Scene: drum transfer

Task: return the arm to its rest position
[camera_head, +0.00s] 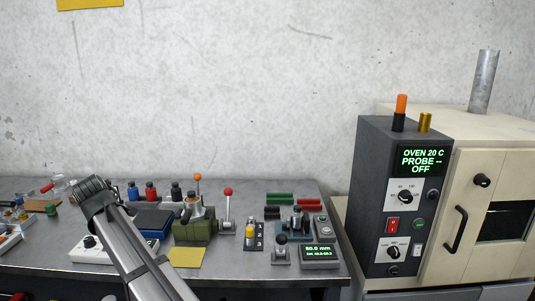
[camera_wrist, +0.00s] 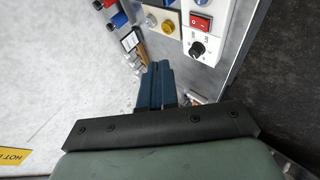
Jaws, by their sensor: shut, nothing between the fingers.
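The task names only my arm. My gripper (camera_wrist: 155,88) shows in the wrist view as two blue fingers pressed together, with nothing between them. The fingers extend past a dark bracket and a green housing. In the head view my grey arm (camera_head: 140,250) reaches up from the bottom edge over the left part of the bench. I cannot make out the fingers in the head view. The fingertips appear clear of other things in the wrist view, but their height above the bench is hard to tell.
The grey bench (camera_head: 325,205) carries a green block fixture (camera_head: 195,232), a red-knobbed lever (camera_head: 228,205), several small bottles and a readout box (camera_head: 319,257). The oven (camera_head: 490,170) with its dark control panel (camera_head: 402,225) stands at right. A white switch box (camera_wrist: 208,30) shows in the wrist view.

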